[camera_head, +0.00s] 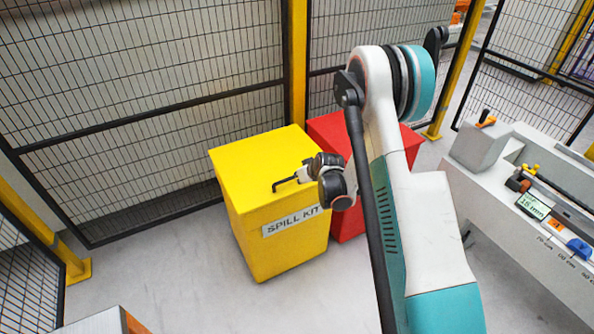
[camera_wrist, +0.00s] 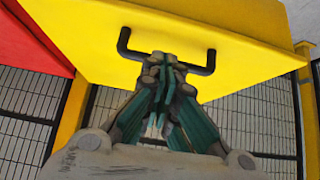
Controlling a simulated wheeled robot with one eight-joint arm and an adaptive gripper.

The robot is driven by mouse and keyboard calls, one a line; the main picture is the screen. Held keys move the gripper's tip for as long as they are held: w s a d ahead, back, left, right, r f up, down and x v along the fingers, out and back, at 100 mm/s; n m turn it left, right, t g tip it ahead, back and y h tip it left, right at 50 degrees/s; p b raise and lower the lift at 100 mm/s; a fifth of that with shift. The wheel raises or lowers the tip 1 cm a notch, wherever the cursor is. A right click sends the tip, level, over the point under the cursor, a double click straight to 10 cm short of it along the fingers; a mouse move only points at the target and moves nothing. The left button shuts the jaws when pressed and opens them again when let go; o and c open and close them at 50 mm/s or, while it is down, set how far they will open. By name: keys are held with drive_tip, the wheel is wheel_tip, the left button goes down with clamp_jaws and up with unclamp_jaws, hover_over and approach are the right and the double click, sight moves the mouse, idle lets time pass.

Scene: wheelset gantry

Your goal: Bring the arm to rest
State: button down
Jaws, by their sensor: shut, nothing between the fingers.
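My gripper (camera_wrist: 168,68) is shut with nothing between its fingers. In the wrist view its fingertips overlap the black handle (camera_wrist: 203,70) on the yellow lid (camera_wrist: 240,38); whether they touch it I cannot tell. In the head view my gripper (camera_head: 303,174) is small and partly hidden by the wrist. It is over the lid of the yellow spill kit bin (camera_head: 265,245), beside the black handle (camera_head: 283,183). My arm (camera_head: 425,220) stands raised and bent in the right half of the head view, its wrist reaching left over the bin.
A red bin (camera_head: 346,225) stands close behind the yellow one, partly hidden by my arm. Dark mesh fencing (camera_head: 150,60) with yellow posts runs behind them. A grey bench with gauges (camera_head: 530,205) is at the right. Clear floor (camera_head: 160,265) lies left of the bins.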

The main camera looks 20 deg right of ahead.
drive_tip(key=s+d, duration=0.1)
drive_tip(key=s, duration=0.5)
drive_tip(key=s+a+r, duration=0.1)
drive_tip(key=s+r, duration=0.3)
drive_tip(key=r, duration=0.4)
drive_tip(key=s+a+r+m, duration=0.1)
drive_tip(key=s+a+r, duration=0.15)
drive_tip(key=r, duration=0.55)
drive_tip(key=s+a+r, duration=0.1)
drive_tip(key=s+r, duration=0.3)
drive_tip(key=r, duration=0.5)
drive_tip(key=s+a+r, duration=0.1)
drive_tip(key=s+r, duration=0.2)
drive_tip(key=s, duration=0.8)
drive_tip(key=s+r+m+h, duration=0.1)
drive_tip(key=s+r, duration=0.3)
drive_tip(key=s, duration=0.8)
drive_tip(key=shift+a+g+h, duration=0.3)
drive_tip(key=shift+a+g, duration=0.1)
